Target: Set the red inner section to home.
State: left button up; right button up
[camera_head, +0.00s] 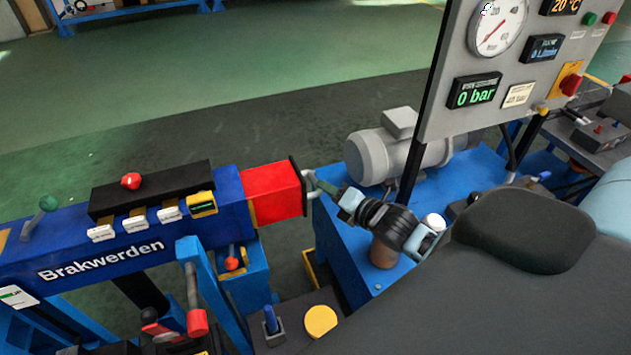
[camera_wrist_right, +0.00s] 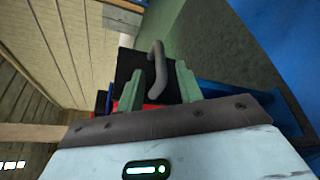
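The red inner section (camera_head: 272,193) sticks out of the right end of the blue boom (camera_head: 120,250) marked "Brakwerden". A black end plate with a grey handle (camera_head: 309,186) is on its tip. My right gripper (camera_head: 319,184) is at this handle, reaching in from the right. In the right wrist view, the green fingers of my right gripper (camera_wrist_right: 158,82) stand apart on either side of the grey handle (camera_wrist_right: 156,66), with gaps visible. The black end plate (camera_wrist_right: 130,68) lies behind it, with a little red below. My left gripper is not in view.
A grey motor (camera_head: 375,157) on a blue base and a gauge panel (camera_head: 525,70) reading 0 bar stand behind and right of my right gripper. Levers, including a red-knobbed one (camera_head: 232,263), stand below the boom. Green floor (camera_head: 180,100) behind the boom is clear.

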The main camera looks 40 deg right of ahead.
aim_at(315, 180)
jog(key=shift+x, duration=3.05)
grip_shut()
